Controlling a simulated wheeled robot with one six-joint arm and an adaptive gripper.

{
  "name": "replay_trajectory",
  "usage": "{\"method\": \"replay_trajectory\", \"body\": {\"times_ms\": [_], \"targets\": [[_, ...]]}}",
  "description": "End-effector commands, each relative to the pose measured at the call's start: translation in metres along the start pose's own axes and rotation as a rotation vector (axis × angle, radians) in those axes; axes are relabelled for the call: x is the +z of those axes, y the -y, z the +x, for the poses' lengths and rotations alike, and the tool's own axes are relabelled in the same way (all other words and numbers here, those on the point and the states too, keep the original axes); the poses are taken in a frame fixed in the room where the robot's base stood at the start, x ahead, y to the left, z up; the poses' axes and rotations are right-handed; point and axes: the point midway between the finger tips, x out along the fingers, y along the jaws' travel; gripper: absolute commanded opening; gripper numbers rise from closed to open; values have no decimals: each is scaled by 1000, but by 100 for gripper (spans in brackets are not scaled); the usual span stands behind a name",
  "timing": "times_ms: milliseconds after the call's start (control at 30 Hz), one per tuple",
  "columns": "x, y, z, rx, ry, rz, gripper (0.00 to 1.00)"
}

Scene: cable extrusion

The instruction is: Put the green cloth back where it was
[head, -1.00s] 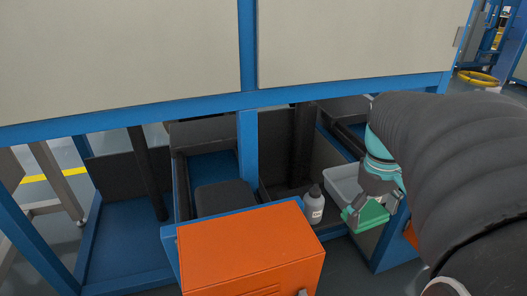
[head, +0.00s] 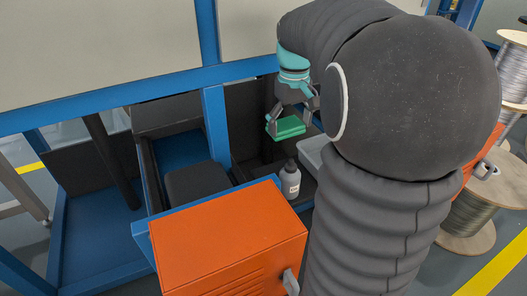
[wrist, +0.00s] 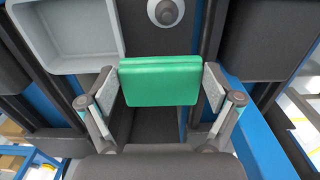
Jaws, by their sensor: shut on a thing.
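The green cloth (head: 288,127) is a folded, block-like pad. My gripper (head: 290,118) is shut on it, with one finger at each side, and holds it up in the air inside the blue frame. In the wrist view the cloth (wrist: 160,82) sits between the two fingers of my gripper (wrist: 160,88). In the head view it hangs above and behind a grey bottle (head: 290,180), clear of it.
A grey bin (head: 312,152) stands right of the bottle, partly hidden by my arm; it is empty in the wrist view (wrist: 70,35). An orange cabinet (head: 228,235) stands in front. A dark box (head: 196,187) lies left. Blue posts (head: 216,125) flank the space.

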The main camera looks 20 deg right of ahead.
Motion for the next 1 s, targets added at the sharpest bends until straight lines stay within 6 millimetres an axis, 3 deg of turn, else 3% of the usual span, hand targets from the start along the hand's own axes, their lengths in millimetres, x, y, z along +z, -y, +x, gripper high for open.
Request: {"method": "replay_trajectory", "body": {"times_ms": [233, 800, 1000], "targets": [[-38, 1, 3, 0, 1, -2, 62], [-34, 1, 114, -1, 3, -1, 62], [-35, 1, 134, 0, 2, -1, 62]]}}
